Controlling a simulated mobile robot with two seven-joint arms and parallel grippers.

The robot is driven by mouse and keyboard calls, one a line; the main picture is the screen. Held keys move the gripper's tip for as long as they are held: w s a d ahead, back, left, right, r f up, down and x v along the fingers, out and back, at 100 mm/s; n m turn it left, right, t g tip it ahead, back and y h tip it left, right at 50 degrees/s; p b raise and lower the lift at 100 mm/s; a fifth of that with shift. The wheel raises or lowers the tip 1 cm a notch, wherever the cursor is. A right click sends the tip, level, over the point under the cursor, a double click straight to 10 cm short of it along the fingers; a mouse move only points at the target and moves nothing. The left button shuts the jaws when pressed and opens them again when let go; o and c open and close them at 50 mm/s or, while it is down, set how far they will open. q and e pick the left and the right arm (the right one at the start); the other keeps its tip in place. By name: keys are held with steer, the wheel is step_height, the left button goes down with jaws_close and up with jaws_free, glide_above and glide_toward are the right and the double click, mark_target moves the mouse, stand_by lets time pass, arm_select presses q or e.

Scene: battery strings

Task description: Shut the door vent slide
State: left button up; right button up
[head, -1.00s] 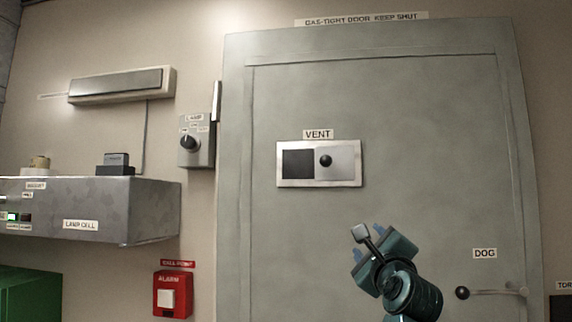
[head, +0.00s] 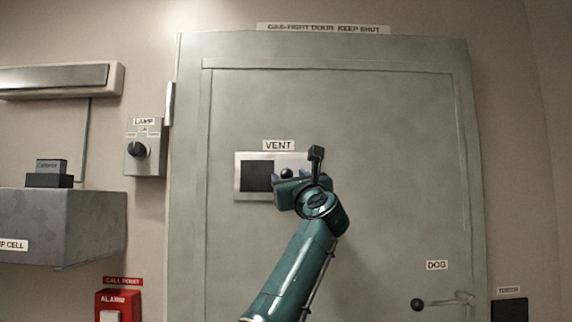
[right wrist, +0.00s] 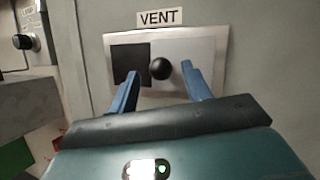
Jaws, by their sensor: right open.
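The vent (head: 242,179) is a metal frame on the door below the VENT label. Its left half shows a dark opening (head: 257,176). Its light slide plate (right wrist: 192,53) covers the right half, with a round black knob (head: 286,173) at the plate's left edge. My right gripper (head: 288,178) is in front of the vent. In the right wrist view my right gripper (right wrist: 160,78) is open, its two blue fingers on either side of the knob (right wrist: 160,69). I cannot tell whether the fingertips reach the knob's depth. The arm hides the vent's lower right in the head view. My left gripper is not in view.
The grey door (head: 400,130) fills the middle, with a dog handle (head: 418,305) at lower right. A lamp switch box (head: 146,148) is on the wall to the left. A shelf unit (head: 90,220) and a red alarm call point (head: 118,305) are at lower left.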

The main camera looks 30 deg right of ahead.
mark_target(289, 176)
steer(key=shift+p+x, duration=0.55)
steer(key=shift+x, duration=1.4)
steer(key=shift+c, duration=0.2)
jaws_close()
